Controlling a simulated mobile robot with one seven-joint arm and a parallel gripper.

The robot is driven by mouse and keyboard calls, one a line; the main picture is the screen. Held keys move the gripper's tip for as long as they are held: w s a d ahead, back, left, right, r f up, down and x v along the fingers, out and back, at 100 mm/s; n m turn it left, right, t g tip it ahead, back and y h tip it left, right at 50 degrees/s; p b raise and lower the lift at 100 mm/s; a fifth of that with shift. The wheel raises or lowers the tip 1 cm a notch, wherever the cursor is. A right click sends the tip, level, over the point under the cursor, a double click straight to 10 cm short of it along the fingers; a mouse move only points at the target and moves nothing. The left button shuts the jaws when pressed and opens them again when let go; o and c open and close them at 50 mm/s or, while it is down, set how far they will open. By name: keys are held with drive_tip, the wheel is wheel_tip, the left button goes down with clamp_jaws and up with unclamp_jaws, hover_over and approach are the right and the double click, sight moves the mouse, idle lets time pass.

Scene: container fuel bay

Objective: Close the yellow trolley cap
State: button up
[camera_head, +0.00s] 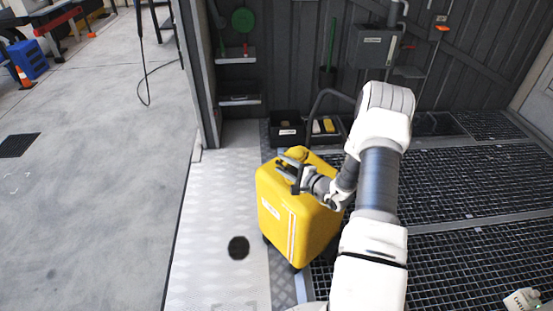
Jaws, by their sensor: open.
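The yellow trolley (275,210) stands upright on the floor in front of my arm, with a white label and pale stripes on its front. A rounded yellow piece (299,152), which looks like the cap, shows at the top of the trolley, just behind my gripper. My gripper (283,164) is open over the trolley's top, with its fingers pointing left, close to this piece. I cannot tell whether the fingers touch it. My gripper and wrist hide part of the trolley's top, so the cap's seat is not clear.
A dark curved handle or hose (330,95) rises behind the trolley. A black bin (286,129) stands by the back wall. Grating (460,190) covers the right; the concrete (100,190) is largely clear.

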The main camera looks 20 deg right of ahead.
drive_tip(key=p+v, duration=0.2)
drive_tip(key=v, duration=1.1)
